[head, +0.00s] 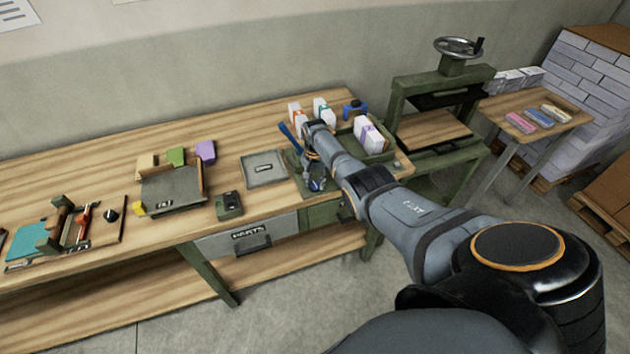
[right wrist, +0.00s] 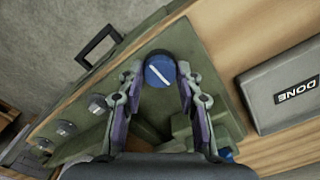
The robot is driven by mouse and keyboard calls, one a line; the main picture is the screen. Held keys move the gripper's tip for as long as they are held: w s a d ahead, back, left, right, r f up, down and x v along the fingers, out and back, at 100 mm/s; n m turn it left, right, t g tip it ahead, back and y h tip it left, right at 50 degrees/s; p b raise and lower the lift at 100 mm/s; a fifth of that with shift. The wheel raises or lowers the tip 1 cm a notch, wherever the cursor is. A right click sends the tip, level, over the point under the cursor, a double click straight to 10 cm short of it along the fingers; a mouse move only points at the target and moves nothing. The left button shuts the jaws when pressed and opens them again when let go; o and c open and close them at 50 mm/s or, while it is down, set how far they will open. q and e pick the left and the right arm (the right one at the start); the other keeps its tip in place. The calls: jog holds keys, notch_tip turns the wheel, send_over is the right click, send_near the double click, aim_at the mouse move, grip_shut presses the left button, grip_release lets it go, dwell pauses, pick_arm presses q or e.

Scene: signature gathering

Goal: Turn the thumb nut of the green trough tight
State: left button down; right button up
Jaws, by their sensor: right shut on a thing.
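The blue round thumb nut (right wrist: 160,70), with a white line across its top, sits on the green trough (right wrist: 150,45) in the right wrist view. The line runs slantwise. My right gripper (right wrist: 160,76) is shut on the nut, one finger on each side of it. In the head view my right gripper (head: 316,184) reaches down at the green trough (head: 292,160) near the bench's front edge, and my arm hides part of it. My left gripper is in neither view.
A grey tray (right wrist: 262,105) marked DONE lies beside the trough; it also shows in the head view (head: 252,176). A green bin (head: 386,157) with white and purple packs stands to the right. A blue lever (head: 290,136) rises behind. A drawer (head: 225,246) is below.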

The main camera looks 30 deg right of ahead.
aim_at(315, 184)
jog(key=shift+m, duration=0.3)
dwell(0.4)
jog(key=o, duration=1.2)
jog(key=shift+c, duration=0.2)
notch_tip(315, 184, up, 12)
